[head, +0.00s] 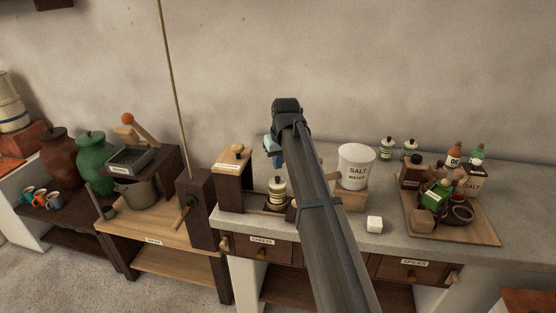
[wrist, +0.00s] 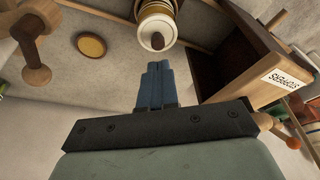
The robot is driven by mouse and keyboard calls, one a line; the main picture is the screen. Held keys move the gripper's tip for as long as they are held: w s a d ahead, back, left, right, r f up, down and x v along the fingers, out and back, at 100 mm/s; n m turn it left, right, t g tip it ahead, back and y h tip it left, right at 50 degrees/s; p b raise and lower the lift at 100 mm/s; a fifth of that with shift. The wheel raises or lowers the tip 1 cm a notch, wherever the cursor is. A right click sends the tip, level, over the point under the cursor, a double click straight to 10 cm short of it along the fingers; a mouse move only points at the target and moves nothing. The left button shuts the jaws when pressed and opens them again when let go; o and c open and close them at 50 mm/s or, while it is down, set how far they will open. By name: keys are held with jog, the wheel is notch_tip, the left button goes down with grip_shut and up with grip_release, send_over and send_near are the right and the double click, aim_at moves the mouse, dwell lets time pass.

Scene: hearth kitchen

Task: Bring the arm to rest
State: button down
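My arm reaches up across the middle of the head view over the counter (head: 395,235). My gripper (head: 270,147) is at its far end, mostly hidden by the arm. In the wrist view my gripper's blue fingers (wrist: 157,73) lie close together, with nothing seen between them. A cream jar with a dark knob (wrist: 157,22) stands just beyond the fingertips in that view, apart from them. In the head view a labelled jar (head: 277,190) stands in a dark wooden tray left of my arm.
A wooden box with a label (head: 233,168) stands left of the arm. A thin pole (head: 172,75) rises at the left. A yellow disc (wrist: 91,45) shows in the wrist view.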

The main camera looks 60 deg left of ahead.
aim_at(277, 176)
jog(key=shift+f, duration=1.6)
jog(key=shift+r, duration=0.15)
notch_tip(277, 176, up, 7)
dwell(1.3)
jog(key=shift+f, duration=0.2)
dwell(0.3)
